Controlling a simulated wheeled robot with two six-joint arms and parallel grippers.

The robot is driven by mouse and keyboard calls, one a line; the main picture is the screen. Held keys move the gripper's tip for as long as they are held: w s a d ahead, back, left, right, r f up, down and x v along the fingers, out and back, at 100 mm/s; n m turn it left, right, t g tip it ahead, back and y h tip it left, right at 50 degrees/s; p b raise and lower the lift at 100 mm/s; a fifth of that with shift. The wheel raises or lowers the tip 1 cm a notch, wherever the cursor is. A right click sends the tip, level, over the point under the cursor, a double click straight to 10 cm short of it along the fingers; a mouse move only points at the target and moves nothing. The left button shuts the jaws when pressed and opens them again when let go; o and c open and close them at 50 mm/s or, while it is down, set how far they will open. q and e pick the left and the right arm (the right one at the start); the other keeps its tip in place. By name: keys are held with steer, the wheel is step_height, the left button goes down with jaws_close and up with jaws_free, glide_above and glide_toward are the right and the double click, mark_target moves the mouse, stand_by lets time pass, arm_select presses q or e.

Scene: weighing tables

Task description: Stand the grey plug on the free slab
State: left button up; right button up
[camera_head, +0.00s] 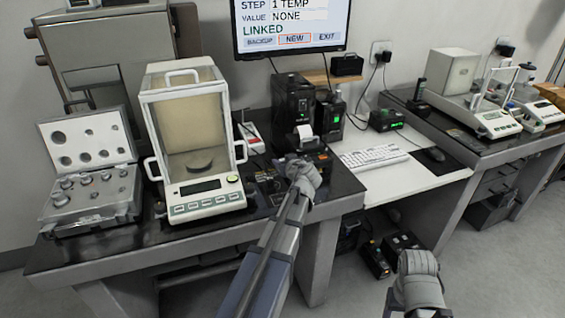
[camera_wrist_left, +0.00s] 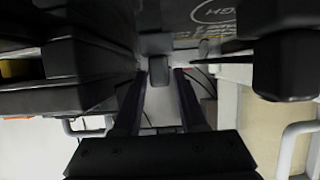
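A small grey block-like piece (camera_wrist_left: 158,71), perhaps the grey plug, shows in the left wrist view between the fingertips of my left gripper (camera_wrist_left: 159,76). The two dark fingers stand apart, with a gap on each side of the piece. In the head view my left gripper (camera_head: 285,164) is over the right part of the left black table top (camera_head: 85,250), beside the small dark devices; my wrist hides much of that spot. I cannot tell which surface is the free slab. Of my right arm only a grey joint shows at the bottom right; its gripper is out of view.
A glass-sided balance (camera_head: 202,200) and an open weight case (camera_head: 120,205) stand left of my gripper. A black printer unit (camera_head: 294,105) stands behind it. A white desk with a keyboard (camera_head: 374,157) lies to the right, then another black table with balances (camera_head: 495,122).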

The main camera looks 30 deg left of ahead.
arm_select(q)
steer(key=shift+o, duration=1)
steer(key=shift+r, duration=0.2)
steer(key=p+v, duration=0.4)
steer(key=v, duration=0.6)
steer(key=shift+s+r, duration=0.15)
steer(key=shift+r, duration=0.05)
steer(key=shift+p+v, duration=0.45)
steer(key=shift+v, duration=0.4)
steer(key=shift+d+f, duration=0.1)
steer(key=shift+f, duration=0.05)
